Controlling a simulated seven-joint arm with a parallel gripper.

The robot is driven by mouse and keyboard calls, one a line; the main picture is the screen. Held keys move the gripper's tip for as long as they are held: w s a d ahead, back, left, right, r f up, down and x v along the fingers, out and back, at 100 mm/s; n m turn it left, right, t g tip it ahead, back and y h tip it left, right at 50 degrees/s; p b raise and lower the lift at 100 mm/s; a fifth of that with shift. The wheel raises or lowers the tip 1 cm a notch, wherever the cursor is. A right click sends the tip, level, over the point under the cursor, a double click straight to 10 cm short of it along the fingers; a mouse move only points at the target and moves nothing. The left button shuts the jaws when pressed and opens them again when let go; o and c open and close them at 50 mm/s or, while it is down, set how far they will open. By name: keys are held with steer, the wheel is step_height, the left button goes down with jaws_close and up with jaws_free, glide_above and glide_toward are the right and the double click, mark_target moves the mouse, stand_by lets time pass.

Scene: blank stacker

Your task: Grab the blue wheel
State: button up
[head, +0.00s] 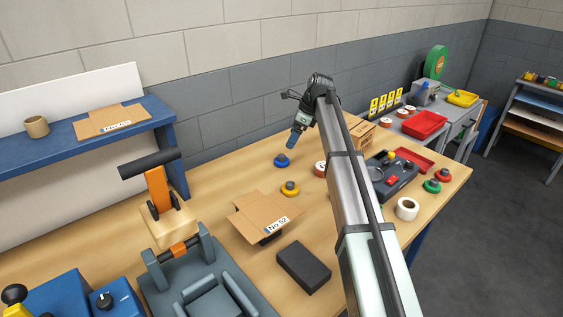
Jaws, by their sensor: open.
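The blue wheel (282,161) lies on the wooden workbench (222,172), near the back wall, with a knob standing up at its middle. My gripper (292,140) is at the end of my arm, just above and slightly right of the blue wheel in the head view. It is open, with nothing seen between its fingers. The small size of the fingers hides the exact gap to the wheel.
A yellow wheel (290,188) and a cardboard piece (262,216) lie in front of the blue wheel. A white-and-orange roll (321,169) is to its right, beside my arm. A black block (304,267) lies nearer. Bare bench lies left of the wheel.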

mark_target(282, 156)
steer(key=x, duration=0.5)
steer(key=shift+f, duration=0.25)
steer(key=shift+a+x, duration=0.2)
steer(key=shift+x, duration=2.4)
steer(key=shift+r, duration=0.15)
steer(key=c, duration=1.2)
